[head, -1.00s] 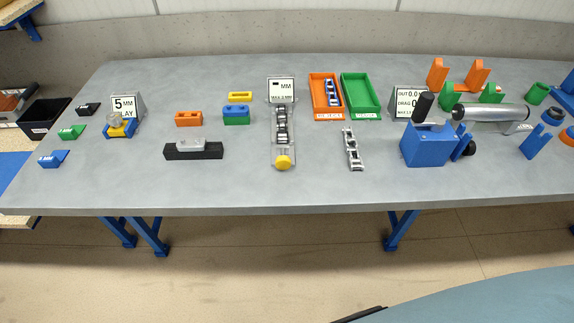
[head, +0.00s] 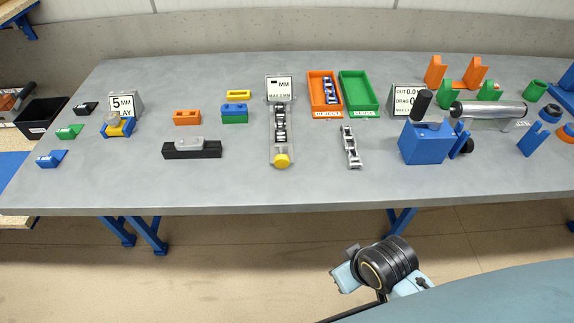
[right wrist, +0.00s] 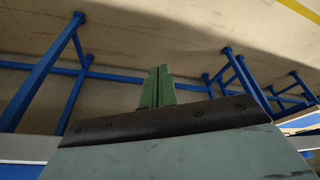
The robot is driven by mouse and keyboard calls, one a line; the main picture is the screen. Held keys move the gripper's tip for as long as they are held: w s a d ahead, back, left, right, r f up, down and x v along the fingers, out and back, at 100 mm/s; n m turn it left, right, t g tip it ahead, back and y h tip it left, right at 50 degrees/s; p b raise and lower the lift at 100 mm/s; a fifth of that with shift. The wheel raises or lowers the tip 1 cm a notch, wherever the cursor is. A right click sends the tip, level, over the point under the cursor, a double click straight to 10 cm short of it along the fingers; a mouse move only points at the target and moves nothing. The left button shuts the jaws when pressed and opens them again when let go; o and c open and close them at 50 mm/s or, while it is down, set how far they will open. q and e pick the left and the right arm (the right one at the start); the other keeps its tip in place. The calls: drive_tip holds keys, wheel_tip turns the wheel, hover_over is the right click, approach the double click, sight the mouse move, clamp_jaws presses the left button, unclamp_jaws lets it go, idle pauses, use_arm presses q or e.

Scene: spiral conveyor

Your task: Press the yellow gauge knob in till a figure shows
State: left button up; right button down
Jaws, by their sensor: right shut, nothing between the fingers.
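The yellow gauge knob (head: 282,160) is at the near end of the grey gauge (head: 270,145), which lies on the table with a length of chain (head: 280,122) along it. The gauge's display (head: 279,87) at the far end reads MM with only a dark dash and no figure. In the right wrist view my right gripper (right wrist: 158,72) is shut and empty, its green fingers together, with floor and blue table legs beyond. In the head view part of my right arm shows below the table's front edge, well apart from the knob. My left gripper is not in view.
An orange tray (head: 313,109) holding chain and an empty green tray (head: 364,104) stand right of the gauge. A loose chain piece (head: 351,147) lies nearby. A blue block (head: 425,146) stands farther right. The table is clear in front of the knob.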

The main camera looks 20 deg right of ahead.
sight(282, 160)
drive_tip(key=w+a+r+n+t+y, duration=0.1)
drive_tip(key=w+r+n, duration=0.4)
drive_tip(key=r, duration=0.5)
drive_tip(key=w+a+r+n+t+y, duration=0.1)
drive_tip(key=w+a+r+n+t, duration=0.1)
drive_tip(key=w+a+r+n, duration=0.2)
drive_tip(key=w+r+n, duration=0.2)
drive_tip(key=w+r, duration=0.2)
drive_tip(key=r, duration=0.2)
drive_tip(key=shift+a, duration=0.3)
drive_tip(key=b+x, duration=0.1)
drive_tip(key=x, duration=0.3)
drive_tip(key=b+x, duration=0.1)
drive_tip(key=x, duration=0.4)
drive_tip(key=shift+w+a+f, duration=0.15)
drive_tip(key=shift+w+a, duration=0.05)
drive_tip(key=shift+a, duration=0.05)
drive_tip(key=w, duration=0.1)
drive_tip(key=w+d, duration=0.1)
drive_tip(key=w, duration=0.1)
drive_tip(key=shift+w+f, duration=0.1)
drive_tip(key=shift+w, duration=0.4)
